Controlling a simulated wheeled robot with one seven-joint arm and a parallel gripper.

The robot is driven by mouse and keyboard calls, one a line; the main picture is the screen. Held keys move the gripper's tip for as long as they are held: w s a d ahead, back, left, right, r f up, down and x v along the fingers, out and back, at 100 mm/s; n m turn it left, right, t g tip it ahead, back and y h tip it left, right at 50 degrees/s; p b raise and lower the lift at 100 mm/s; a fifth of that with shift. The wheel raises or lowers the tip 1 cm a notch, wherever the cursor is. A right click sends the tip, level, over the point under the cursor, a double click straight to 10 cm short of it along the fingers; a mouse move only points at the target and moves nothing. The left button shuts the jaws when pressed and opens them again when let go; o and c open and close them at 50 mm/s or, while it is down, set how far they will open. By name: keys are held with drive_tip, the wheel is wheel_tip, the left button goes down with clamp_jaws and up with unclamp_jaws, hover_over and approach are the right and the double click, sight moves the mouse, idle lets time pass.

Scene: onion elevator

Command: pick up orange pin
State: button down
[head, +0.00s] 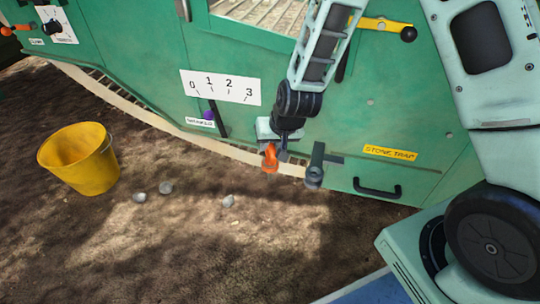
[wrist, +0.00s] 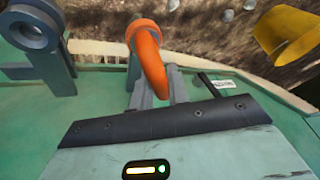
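The orange pin (head: 270,158) is at the end of my gripper (head: 276,149), low in front of the green machine panel. In the wrist view, the orange pin (wrist: 149,55) is a curved piece with a round, ring-like end. Its lower part is between the two grey fingers of my gripper (wrist: 160,92). The fingers are close together, with a gap about as wide as the pin, and look shut on it. The pin's far end is hidden, and I cannot tell whether it still touches a bracket behind it.
A grey bracket with a round eye (head: 314,172) is just right of my gripper, near the stone trap label (head: 390,154) and a black handle (head: 377,188). A yellow bucket (head: 80,160) stands at left on the soil. Several small stones (head: 166,188) lie between.

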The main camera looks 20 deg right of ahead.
wheel_tip(320, 180, up, 10)
drive_tip(key=p, duration=0.5)
drive_tip(key=shift+s, duration=0.1)
idle(0.5)
